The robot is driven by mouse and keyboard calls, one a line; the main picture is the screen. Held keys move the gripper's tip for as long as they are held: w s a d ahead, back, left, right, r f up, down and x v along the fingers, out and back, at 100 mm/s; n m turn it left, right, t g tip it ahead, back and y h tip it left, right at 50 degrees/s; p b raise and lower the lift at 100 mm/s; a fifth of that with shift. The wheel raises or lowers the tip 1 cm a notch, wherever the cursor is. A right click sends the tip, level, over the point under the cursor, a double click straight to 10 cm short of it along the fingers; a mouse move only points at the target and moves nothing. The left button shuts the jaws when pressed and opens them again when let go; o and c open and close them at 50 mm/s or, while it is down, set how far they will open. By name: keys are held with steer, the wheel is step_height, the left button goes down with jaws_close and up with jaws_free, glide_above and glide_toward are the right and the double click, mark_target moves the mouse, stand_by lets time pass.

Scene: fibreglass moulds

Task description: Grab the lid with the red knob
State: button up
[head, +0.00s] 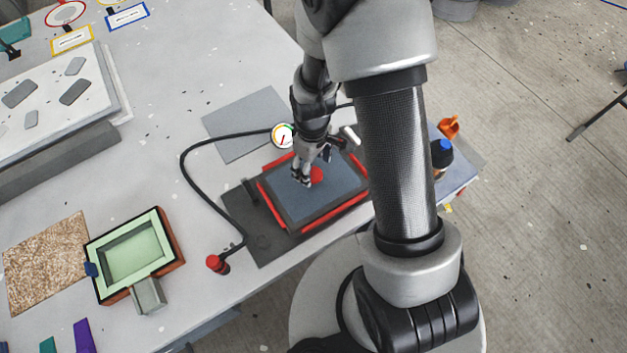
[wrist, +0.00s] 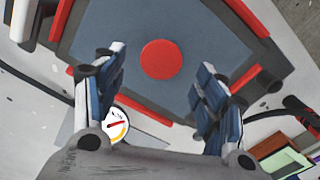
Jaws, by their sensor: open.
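The lid (head: 290,195) is a flat blue-grey panel with a round red knob (head: 317,175) near its middle. It lies level within red edge strips on a dark base on the table. In the wrist view the lid (wrist: 110,30) fills the upper middle, and its red knob (wrist: 161,59) shows between and beyond the fingers. My gripper (head: 308,178) is above the lid close to the knob. In the wrist view my gripper (wrist: 160,90) is open, with one finger to each side and nothing between them. Whether a fingertip touches the lid cannot be told.
A black hose with a round gauge (head: 283,135) curves left of the lid to a red-capped fitting (head: 217,264). A green mould (head: 135,250) stands at the left front. A dark-blue-capped container (head: 440,153) and an orange item (head: 449,127) stand right. Table between is mostly clear.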

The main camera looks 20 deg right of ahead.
mark_target(314, 174)
steer(key=f, duration=0.2)
steer(key=f+b, duration=0.1)
steer(key=f, duration=0.2)
steer(key=shift+s+d+f, duration=0.1)
steer(key=shift+s+f, duration=0.05)
steer(key=shift+s, duration=0.05)
steer(key=shift+c, duration=0.5)
steer(key=c, duration=1.4)
